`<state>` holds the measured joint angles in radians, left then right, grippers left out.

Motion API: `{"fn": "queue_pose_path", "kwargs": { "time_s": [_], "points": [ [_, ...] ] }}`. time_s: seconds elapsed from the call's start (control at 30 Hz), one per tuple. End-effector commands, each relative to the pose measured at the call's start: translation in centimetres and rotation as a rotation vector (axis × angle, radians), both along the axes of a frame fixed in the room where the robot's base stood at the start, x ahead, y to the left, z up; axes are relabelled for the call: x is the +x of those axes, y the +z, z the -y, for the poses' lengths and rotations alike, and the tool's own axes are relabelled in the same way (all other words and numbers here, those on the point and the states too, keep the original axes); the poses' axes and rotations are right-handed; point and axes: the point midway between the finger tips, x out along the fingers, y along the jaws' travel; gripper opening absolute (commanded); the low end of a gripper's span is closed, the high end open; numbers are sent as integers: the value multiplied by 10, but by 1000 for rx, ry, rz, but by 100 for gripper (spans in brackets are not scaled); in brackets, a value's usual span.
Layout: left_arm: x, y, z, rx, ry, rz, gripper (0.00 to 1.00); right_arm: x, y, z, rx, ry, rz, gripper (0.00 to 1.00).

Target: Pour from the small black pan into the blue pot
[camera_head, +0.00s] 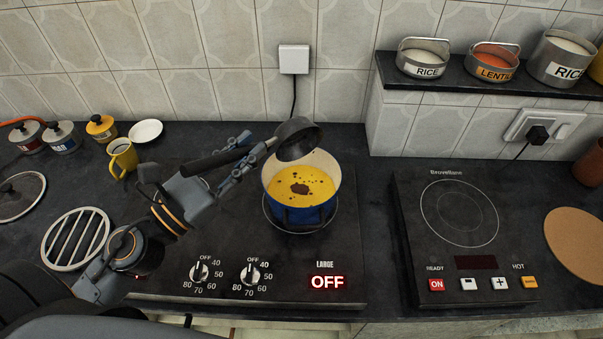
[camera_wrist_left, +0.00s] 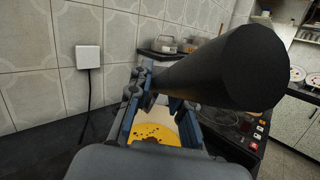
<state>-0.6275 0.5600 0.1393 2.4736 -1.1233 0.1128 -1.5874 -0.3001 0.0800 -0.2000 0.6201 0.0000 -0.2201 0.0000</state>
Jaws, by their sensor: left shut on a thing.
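The small black pan (camera_head: 299,139) is tilted over the far rim of the blue pot (camera_head: 300,214). Its mouth is turned toward the pot, and I cannot see inside it. The pot stands on the left cooktop and holds yellow liquid with dark specks and a brown patch at its middle. My left gripper (camera_head: 238,166) is shut on the pan's handle, to the left of and above the pot. In the left wrist view the black handle (camera_wrist_left: 215,70) lies between the fingers, with the yellow liquid below. My right gripper is not in view.
A yellow mug (camera_head: 122,158), a white saucer (camera_head: 146,132) and several lidded jars stand at the back left. A round metal rack (camera_head: 75,239) lies at the left. A second cooktop (camera_head: 465,240) is at the right, below a shelf (camera_head: 480,88) with labelled tins.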

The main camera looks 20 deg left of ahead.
Motion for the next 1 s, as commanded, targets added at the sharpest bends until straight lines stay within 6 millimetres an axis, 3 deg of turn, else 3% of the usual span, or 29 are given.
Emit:
{"fn": "queue_pose_path", "kwargs": {
  "time_s": [1.0],
  "points": [
    [-9,-4,9,81,2,80,0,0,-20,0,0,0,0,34]
  ]
}}
